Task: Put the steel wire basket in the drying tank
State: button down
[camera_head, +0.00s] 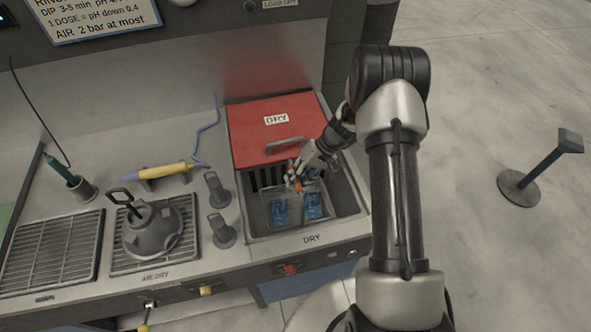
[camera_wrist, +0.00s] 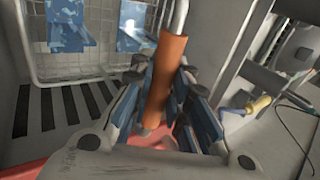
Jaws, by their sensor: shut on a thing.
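The drying tank (camera_head: 350,209), labelled DRY, is at the right end of the bench. The steel wire basket (camera_head: 270,190) is inside its open front part, with blue patterned pieces (camera_head: 280,211) in it. I cannot tell whether the basket touches the tank floor. My gripper (camera_head: 297,181) reaches in from the right and is shut on the basket's orange grip. In the wrist view the orange grip (camera_wrist: 164,75) lies between the fingers of my gripper (camera_wrist: 160,95), and the basket's wire wall (camera_wrist: 105,75) shows beyond.
A red lid (camera_head: 270,138) marked DRY covers the tank's back part. Dark holders (camera_head: 219,190), a grey domed device (camera_head: 153,228) and a yellow-handled tool (camera_head: 165,171) with a blue hose stand left of the tank. A post (camera_head: 541,165) stands on the floor at right.

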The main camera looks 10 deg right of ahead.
notch_tip(320, 180, down, 5)
jog(key=shift+w+r+b, duration=0.1)
jog(key=shift+b, duration=0.35)
jog(key=shift+f+b, duration=0.7)
jog(key=shift+b, duration=0.1)
jog(key=c, duration=1.5)
grip_release()
jog(key=shift+c, duration=0.2)
